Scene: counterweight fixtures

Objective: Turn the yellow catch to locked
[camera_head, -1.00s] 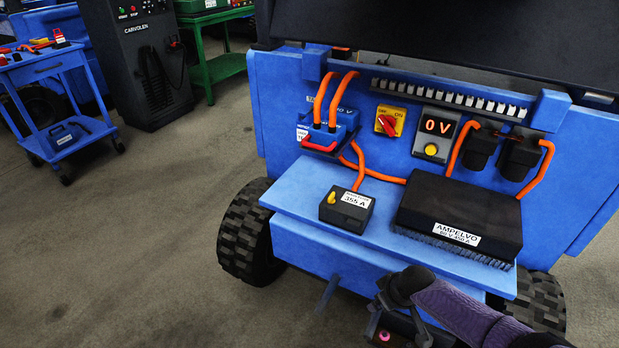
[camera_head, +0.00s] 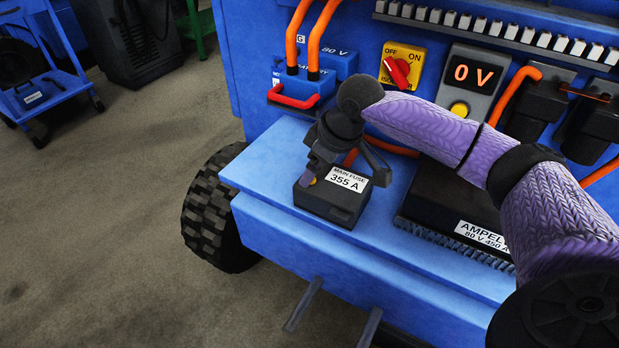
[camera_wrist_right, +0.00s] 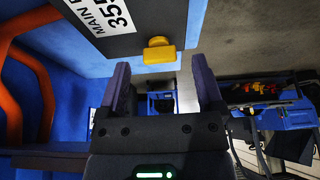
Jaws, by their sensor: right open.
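The yellow catch (camera_wrist_right: 159,50) sits on the dark main fuse box, marked 355 A (camera_head: 333,199). In the right wrist view it is a small knob at the box's edge, in line with the gap between my right gripper's fingers (camera_wrist_right: 162,88) and just past their tips. The fingers are apart with nothing between them. In the head view my right gripper (camera_head: 330,163) hangs over the fuse box, and a finger hides most of the yellow catch (camera_head: 311,182). I cannot tell whether it touches. My left gripper is not in view.
The fuse box stands on a blue shelf (camera_head: 262,175). Close by are a blue 80 V battery connector (camera_head: 330,68) with a red handle (camera_head: 293,101), a red isolator switch (camera_head: 397,72), a 0 V display (camera_head: 474,75) and a black controller (camera_head: 428,205). Orange cables run behind.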

